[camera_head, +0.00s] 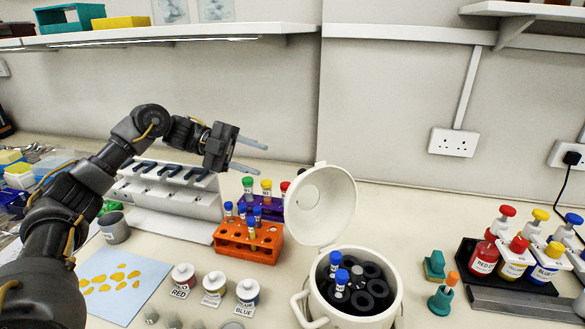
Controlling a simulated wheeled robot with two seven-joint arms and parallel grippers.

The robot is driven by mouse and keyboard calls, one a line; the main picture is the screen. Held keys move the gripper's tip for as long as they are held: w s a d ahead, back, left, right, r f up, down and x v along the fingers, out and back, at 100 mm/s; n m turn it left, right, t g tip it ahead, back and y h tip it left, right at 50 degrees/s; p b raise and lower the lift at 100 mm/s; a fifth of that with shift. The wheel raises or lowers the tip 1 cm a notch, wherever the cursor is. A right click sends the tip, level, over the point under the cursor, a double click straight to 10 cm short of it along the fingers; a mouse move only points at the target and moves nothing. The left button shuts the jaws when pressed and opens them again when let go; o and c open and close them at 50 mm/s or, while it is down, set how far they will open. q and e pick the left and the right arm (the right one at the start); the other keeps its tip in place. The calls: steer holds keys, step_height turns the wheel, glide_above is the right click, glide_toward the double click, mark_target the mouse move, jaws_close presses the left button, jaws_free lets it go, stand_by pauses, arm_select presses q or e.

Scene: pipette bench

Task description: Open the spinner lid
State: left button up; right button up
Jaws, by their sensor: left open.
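The white round spinner (390,315) stands at the lower middle of the bench. Its lid (325,205) is raised, standing tilted up on the hinge at the back left of the rim. The dark rotor (372,272) inside shows, with blue-capped tubes (341,282) in some of its holes. My left gripper (264,160) is open and empty, in the air up and to the left of the lid, apart from it. My right gripper is not in view.
An orange rack (232,250) and a purple rack of capped tubes stand left of the lid. A white pipette stand (150,190) is behind. Labelled jars (247,291) stand in front. Colour bottles on a dark tray (515,284) stand right. A shelf (150,34) runs above.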

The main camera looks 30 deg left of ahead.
mark_target(299, 172)
arm_select(q)
steer(key=p+x, duration=0.2)
steer(key=x, duration=0.6)
steer(key=shift+d, duration=0.35)
steer(key=shift+w+d+f, duration=0.15)
steer(key=shift+w+d, duration=0.05)
steer(key=shift+d, duration=0.25)
steer(key=c, duration=0.9)
jaws_close()
